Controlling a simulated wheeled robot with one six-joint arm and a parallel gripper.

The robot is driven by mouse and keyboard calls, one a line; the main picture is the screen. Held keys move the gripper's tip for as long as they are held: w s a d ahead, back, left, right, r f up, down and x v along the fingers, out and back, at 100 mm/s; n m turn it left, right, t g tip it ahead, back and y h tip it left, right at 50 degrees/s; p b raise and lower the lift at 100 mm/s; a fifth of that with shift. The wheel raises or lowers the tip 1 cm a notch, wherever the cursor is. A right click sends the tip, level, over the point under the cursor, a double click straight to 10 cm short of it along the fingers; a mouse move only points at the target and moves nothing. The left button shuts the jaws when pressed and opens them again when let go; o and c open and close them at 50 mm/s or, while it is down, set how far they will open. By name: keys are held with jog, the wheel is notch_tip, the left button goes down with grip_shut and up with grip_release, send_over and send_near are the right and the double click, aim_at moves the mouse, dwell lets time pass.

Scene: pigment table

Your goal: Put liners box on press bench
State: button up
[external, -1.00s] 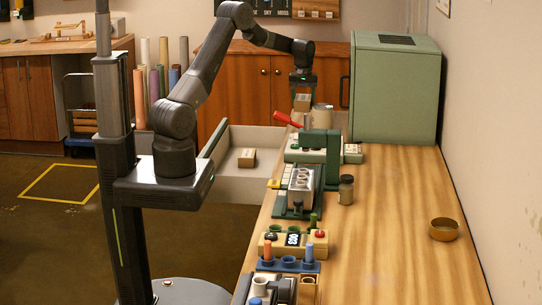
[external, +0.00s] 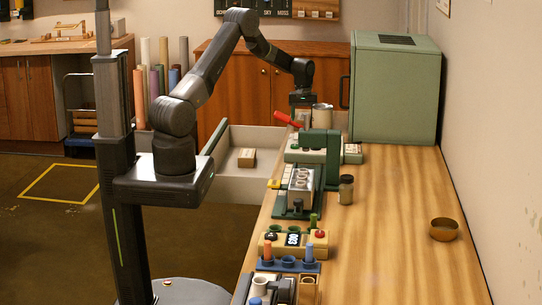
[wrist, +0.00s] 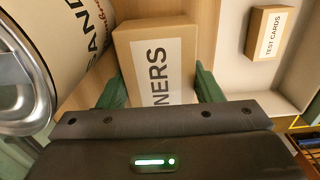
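The liners box (wrist: 158,60) is a brown carton with a white label, part of which reads "NERS". It lies between the green fingers of my gripper (wrist: 160,85) in the wrist view, with wood below. The fingers flank it closely; I cannot tell whether both press on it. In the external view my gripper (external: 302,104) is low at the far left end of the long wooden bench (external: 390,225), and the box is hidden there. No sign in view names the press bench.
A large labelled can (wrist: 75,35) stands close beside the box; it shows in the external view too (external: 322,114). A green press-like device (external: 320,150) and a red handle (external: 288,119) are nearby. A test cards box (wrist: 268,32) lies in a pale tray. The bench's right side is mostly clear.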

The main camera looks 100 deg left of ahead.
jog(key=o, duration=0.4)
jog(key=shift+r, duration=0.1)
notch_tip(320, 180, up, 11)
jog(key=b, duration=0.1)
jog(key=shift+r, duration=0.6)
jog(key=c, duration=0.3)
